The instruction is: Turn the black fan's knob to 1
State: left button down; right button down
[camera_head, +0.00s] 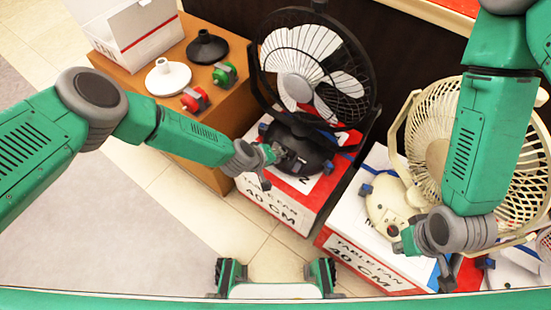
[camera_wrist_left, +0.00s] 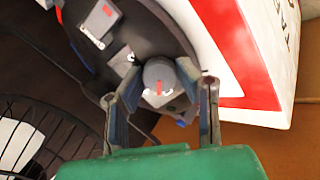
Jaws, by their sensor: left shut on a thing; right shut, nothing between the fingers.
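The black fan (camera_head: 315,65) stands on a red and white "TABLE FAN 40 CM" box, its dark base (camera_head: 310,157) towards me. My left gripper (camera_head: 268,165) is at the front left of that base. In the left wrist view, the grey round knob (camera_wrist_left: 158,78) with a red mark sits between the fingers of my left gripper (camera_wrist_left: 160,95), which is shut on it. The number the knob points to is not readable. My right gripper (camera_head: 425,250) is shut and empty by the base of the white fan; its fingertips are partly hidden by my wrist.
The cream fan (camera_head: 435,140) stands on another box (camera_head: 350,258) at the right. A wooden table (camera_head: 228,118) at the left holds a white carton (camera_head: 135,40), a black and a white cone-shaped part, and red and green pieces. Open tiled floor lies at the front left.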

pick_arm(q)
jog(key=m+b, duration=0.1)
jog(key=m, duration=0.3)
jog(key=shift+s+f+m+y, duration=0.1)
jog(key=shift+m+y, duration=0.2)
dwell(0.3)
jog(key=c, duration=1.2)
grip_release()
